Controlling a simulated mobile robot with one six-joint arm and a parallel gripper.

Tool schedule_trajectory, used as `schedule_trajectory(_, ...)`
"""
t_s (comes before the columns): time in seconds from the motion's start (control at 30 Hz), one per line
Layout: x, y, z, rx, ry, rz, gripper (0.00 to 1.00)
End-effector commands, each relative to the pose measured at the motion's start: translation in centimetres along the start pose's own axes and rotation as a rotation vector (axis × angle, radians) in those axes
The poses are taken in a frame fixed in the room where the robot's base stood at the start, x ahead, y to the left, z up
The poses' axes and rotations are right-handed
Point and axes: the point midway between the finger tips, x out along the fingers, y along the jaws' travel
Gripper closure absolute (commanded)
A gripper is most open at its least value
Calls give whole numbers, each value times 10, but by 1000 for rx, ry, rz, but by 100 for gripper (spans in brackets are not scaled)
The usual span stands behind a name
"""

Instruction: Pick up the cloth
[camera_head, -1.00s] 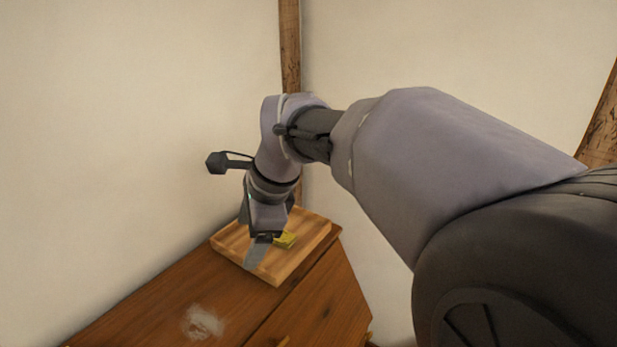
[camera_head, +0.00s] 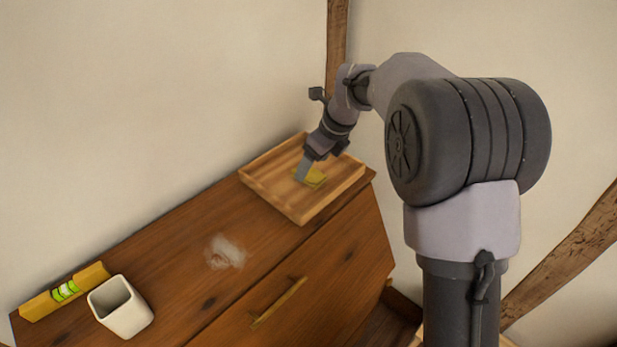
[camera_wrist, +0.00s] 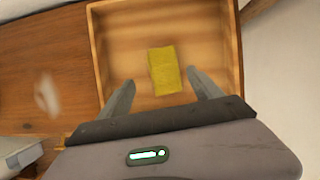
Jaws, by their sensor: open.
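The cloth (camera_wrist: 165,70) is a small yellow folded rectangle lying in a shallow wooden tray (camera_wrist: 232,45). In the head view the cloth (camera_head: 316,178) is partly hidden by my gripper (camera_head: 303,172), and the tray (camera_head: 270,198) sits at the far end of the dresser top. In the wrist view my gripper (camera_wrist: 162,95) is open and empty. Its two fingers are apart, one to each side of the cloth's near end, with most of the cloth ahead of the fingertips. I cannot tell the height of the fingers above the tray floor.
The wooden dresser (camera_head: 180,262) has a pale smudge (camera_head: 225,252) on its top. A white square cup (camera_head: 121,308) and a yellow spirit level (camera_head: 65,291) stand at the near left end. Walls rise behind the tray.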

Motion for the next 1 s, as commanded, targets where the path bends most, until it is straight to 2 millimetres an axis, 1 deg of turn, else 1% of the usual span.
schedule_trajectory(0.03,11,-2,-2,1,2,2,25)
schedule_trajectory(0.1,26,-5,-2,0,2,2,25)
schedule_trajectory(0.2,43,-5,-2,0,1,2,25)
schedule_trajectory(0.4,43,-5,-1,0,1,0,25)
schedule_trajectory(0.47,43,-5,-1,0,1,0,37)
schedule_trajectory(0.5,43,-5,-1,0,1,0,45)
schedule_trajectory(0.57,43,-5,-1,0,1,0,57)
schedule_trajectory(0.6,43,-5,-1,0,1,0,65)
schedule_trajectory(0.73,43,-5,-1,0,1,0,90)
schedule_trajectory(1.0,41,-5,0,0,0,0,91)
